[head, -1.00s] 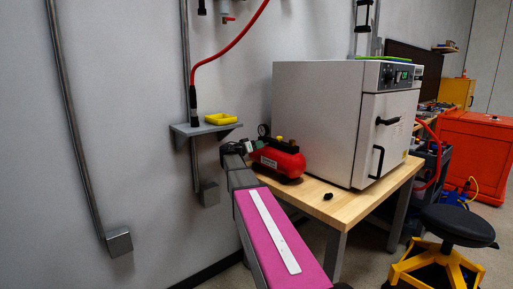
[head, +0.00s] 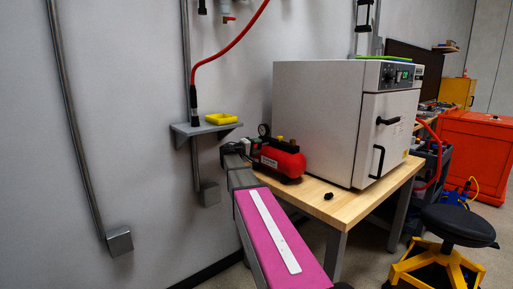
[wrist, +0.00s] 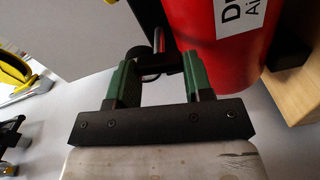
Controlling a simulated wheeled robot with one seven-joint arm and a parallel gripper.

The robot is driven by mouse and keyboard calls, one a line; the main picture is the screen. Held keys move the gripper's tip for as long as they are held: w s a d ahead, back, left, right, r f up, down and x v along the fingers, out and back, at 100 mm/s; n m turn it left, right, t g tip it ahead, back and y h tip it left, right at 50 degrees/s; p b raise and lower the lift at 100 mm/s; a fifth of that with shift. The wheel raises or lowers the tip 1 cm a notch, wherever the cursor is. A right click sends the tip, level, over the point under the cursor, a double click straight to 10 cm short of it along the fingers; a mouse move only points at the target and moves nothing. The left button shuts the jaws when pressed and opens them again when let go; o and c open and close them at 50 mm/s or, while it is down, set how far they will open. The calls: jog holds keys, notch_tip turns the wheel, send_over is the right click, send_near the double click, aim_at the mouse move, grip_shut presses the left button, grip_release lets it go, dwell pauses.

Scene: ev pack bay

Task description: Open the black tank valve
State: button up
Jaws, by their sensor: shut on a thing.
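The red air tank (head: 284,163) lies on the wooden bench beside the white oven. It has a white label, a gauge and a yellow knob. In the wrist view the tank (wrist: 225,50) fills the upper right, close beside the right finger. My gripper (wrist: 161,66) has green fingers, and they are shut on a small black part (wrist: 170,66) at the tank's end, which looks like the black valve. The fingers partly hide it, so its angle cannot be told. In the head view my gripper (head: 241,148) is small, at the tank's left end.
The white oven (head: 325,120) stands right behind the tank. A small black knob (head: 328,196) lies on the bench (head: 345,205). A grey wall shelf (head: 205,129) with a yellow tray (head: 221,119) is just left of my gripper. A black stool (head: 457,225) stands at the right.

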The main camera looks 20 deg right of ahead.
jog(key=shift+n, duration=1.1)
jog(key=shift+f, duration=0.1)
jog(key=o, duration=0.9)
jog(key=v, duration=1)
jog(key=shift+s+a, duration=0.1)
jog(key=shift+a, duration=0.3)
